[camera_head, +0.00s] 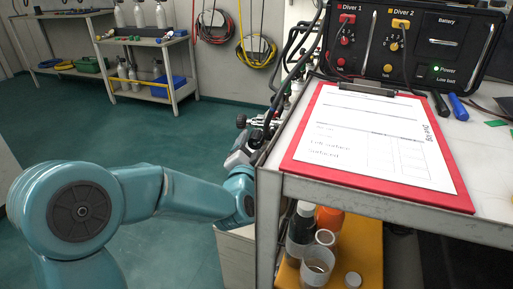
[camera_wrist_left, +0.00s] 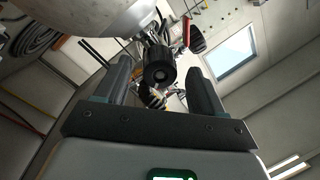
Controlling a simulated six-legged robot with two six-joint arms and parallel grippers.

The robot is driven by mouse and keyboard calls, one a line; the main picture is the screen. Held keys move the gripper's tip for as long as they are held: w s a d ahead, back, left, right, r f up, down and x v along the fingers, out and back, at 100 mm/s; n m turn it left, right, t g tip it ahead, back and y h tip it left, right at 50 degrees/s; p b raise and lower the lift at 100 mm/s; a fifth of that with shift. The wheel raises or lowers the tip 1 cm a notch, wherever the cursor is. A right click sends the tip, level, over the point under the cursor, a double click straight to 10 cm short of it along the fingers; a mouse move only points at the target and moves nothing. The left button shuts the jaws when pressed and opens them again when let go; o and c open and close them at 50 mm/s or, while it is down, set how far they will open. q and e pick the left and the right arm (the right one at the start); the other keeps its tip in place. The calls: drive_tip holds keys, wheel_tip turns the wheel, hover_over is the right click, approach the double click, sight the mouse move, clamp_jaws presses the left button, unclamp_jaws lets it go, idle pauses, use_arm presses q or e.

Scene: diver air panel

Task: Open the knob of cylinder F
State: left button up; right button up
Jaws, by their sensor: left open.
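A black round knob (camera_wrist_left: 159,72) shows in the left wrist view, on a metal valve below a pale rounded surface (camera_wrist_left: 95,14) that may be a cylinder. No letter F is readable. My left gripper (camera_wrist_left: 158,66) is open, with one dark finger on each side of the knob in that view; I cannot tell how deep the knob sits between them, and no contact is visible. In the head view my left gripper (camera_head: 246,148) is at the left side of the cart, beside small valve fittings (camera_head: 241,121), partly hidden. My right gripper is not in view.
The cart top (camera_head: 290,187) stands close to the right of my left gripper, with a red clipboard (camera_head: 464,205) and the diver panel (camera_head: 455,25). Bottles and jars (camera_head: 318,262) stand on a lower yellow shelf. The green floor (camera_head: 130,133) to the left is clear.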

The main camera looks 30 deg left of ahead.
use_arm(q)
drive_tip(key=shift+x, duration=1.05)
drive_tip(key=c, duration=1.1)
drive_tip(key=shift+o, duration=0.2)
drive_tip(key=shift+d+n, duration=0.1)
drive_tip(key=shift+n, duration=0.2)
